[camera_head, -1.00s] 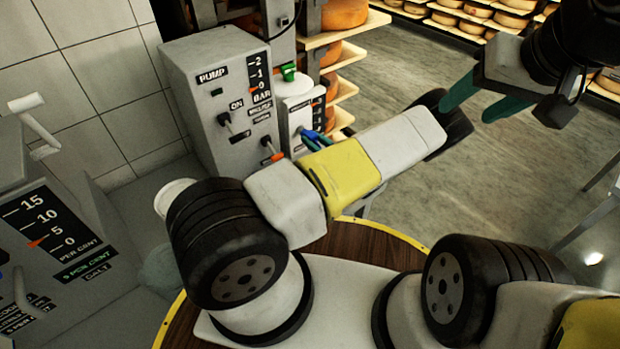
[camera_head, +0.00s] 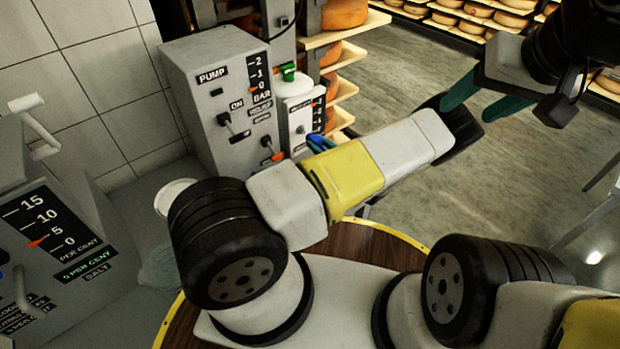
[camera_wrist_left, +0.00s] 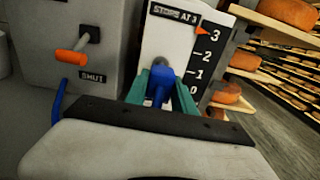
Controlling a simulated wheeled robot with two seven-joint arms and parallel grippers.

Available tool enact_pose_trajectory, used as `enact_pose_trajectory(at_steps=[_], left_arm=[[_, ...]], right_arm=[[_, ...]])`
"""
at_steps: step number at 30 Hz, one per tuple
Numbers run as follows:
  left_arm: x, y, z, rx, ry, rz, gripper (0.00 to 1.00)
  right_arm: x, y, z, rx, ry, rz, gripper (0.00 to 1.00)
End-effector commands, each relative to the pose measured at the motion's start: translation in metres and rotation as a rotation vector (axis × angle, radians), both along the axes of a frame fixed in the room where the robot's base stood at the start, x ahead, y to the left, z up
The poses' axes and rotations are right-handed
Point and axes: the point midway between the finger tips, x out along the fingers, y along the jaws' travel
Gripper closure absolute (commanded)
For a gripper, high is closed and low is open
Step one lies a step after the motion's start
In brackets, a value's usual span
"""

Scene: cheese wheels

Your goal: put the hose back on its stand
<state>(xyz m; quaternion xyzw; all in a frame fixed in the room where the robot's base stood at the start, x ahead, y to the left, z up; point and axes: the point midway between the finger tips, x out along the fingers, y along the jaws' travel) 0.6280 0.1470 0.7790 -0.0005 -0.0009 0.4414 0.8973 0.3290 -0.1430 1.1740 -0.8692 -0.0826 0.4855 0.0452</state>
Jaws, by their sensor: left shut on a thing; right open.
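A blue length of hose (camera_wrist_left: 58,102) shows at the left. In the head view the blue part (camera_head: 318,143) is small, and my forearm hides most of that gripper. Which part is the stand I cannot tell. My right gripper (camera_head: 490,103) is open and empty at the upper right.
The grey pump cabinet (camera_head: 205,75) with levers stands left of the white panel. A lever with an orange grip (camera_wrist_left: 72,57) is near the left gripper. Cheese shelves (camera_head: 340,55) rise behind. A salt gauge box (camera_head: 60,225) is at the left.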

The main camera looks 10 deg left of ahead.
Motion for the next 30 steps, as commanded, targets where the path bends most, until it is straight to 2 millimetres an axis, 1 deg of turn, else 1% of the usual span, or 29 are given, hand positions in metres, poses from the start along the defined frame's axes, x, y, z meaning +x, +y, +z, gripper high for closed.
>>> enact_pose_trajectory(at_steps=[9,21,30], left_arm=[[0.0,-0.003,0.001,-0.001,-0.002,-0.002,1.0],[-0.016,-0.025,0.002,-0.002,-0.003,-0.005,1.0],[-0.017,-0.028,0.003,-0.004,-0.006,-0.006,1.0]], right_arm=[[0.0,0.0,-0.001,0.0,0.003,0.0,0.44],[0.0,0.0,-0.002,-0.002,0.003,0.001,0.44],[0.0,0.001,-0.001,0.001,0.003,0.001,0.44]])
